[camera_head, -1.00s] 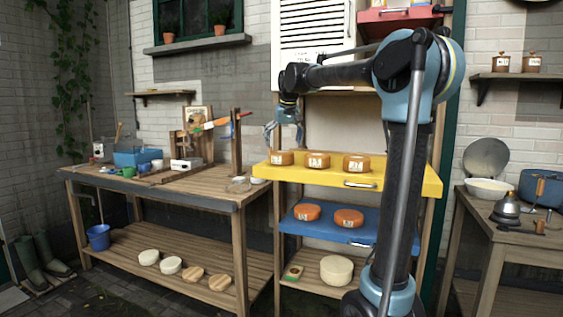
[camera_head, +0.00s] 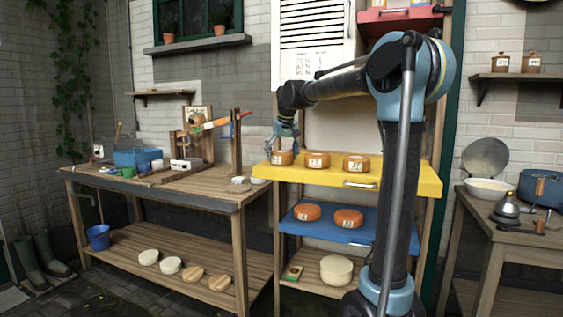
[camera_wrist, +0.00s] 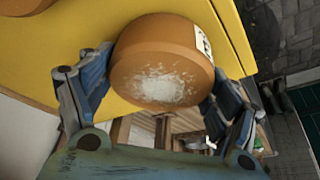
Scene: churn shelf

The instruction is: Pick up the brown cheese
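The leftmost brown cheese (camera_head: 281,157), a round wheel with a white label, sits on the yellow shelf (camera_head: 412,180). Two similar wheels, the middle one (camera_head: 316,160) and the right one (camera_head: 356,164), stand to its right. My gripper (camera_head: 282,147) is at the leftmost wheel. In the wrist view my gripper (camera_wrist: 160,78) is open, with one finger on each side of the brown cheese (camera_wrist: 150,58). The fingertips are very close to its sides; firm contact cannot be made out. The cheese's pale, scuffed patch faces the camera.
Two orange cheeses (camera_head: 307,211) lie on the blue shelf (camera_head: 325,232) below. A pale wheel (camera_head: 336,269) is on the bottom shelf. A wooden workbench (camera_head: 215,191) with tools stands to the left, and a table with a blue pot (camera_head: 541,187) to the right.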

